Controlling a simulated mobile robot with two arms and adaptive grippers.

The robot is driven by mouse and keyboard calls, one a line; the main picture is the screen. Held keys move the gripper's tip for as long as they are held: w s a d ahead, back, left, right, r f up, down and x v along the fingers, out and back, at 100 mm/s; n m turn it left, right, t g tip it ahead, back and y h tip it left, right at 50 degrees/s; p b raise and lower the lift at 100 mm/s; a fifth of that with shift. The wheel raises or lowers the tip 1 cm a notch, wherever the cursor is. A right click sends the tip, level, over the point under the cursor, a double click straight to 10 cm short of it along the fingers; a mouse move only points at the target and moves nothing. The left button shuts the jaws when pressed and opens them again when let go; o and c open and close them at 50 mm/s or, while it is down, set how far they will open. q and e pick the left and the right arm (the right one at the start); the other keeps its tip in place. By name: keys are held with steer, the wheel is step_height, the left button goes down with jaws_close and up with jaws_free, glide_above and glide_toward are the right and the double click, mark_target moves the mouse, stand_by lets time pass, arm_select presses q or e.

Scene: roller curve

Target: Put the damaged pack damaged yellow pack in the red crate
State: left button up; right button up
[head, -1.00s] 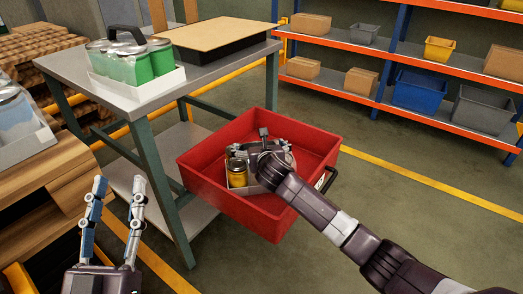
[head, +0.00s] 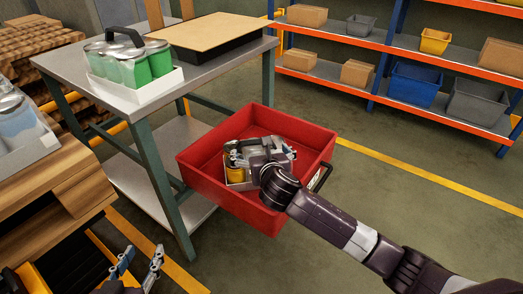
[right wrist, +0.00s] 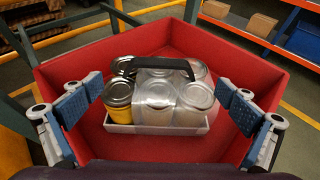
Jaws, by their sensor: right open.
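The damaged yellow pack (right wrist: 158,125) is inside the red crate (head: 318,140). It has a white tray, jars with silver lids and a dark carry handle (right wrist: 152,64). Only the front left jar (right wrist: 120,100) shows yellow; the others look clear or grey. In the right wrist view the pack sits upright on the crate floor. My right gripper (right wrist: 157,105) is open, its blue-padded fingers wide apart on either side and clear of the pack. In the head view my right gripper partly hides the pack. My left gripper (head: 138,266) is open and empty at the lower left, partly cut off.
A grey table (head: 205,82) left of the crate bears a green pack (head: 132,68) and a board-topped dark box (head: 215,36). Another pack (head: 18,125) stands on wood at the left. Shelves (head: 425,88) with bins and cartons stand behind. Floor right of the crate is clear.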

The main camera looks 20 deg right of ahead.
arm_select(q)
steer(key=s+f, duration=0.1)
steer(key=a+f+g, duration=0.1)
steer(key=s+f+g, duration=0.1)
steer(key=shift+s+a+f+y, duration=0.15)
steer(key=shift+s+f+y, duration=0.15)
steer(key=shift+s+y, duration=0.1)
arm_select(e)
steer(key=shift+v, duration=1.2)
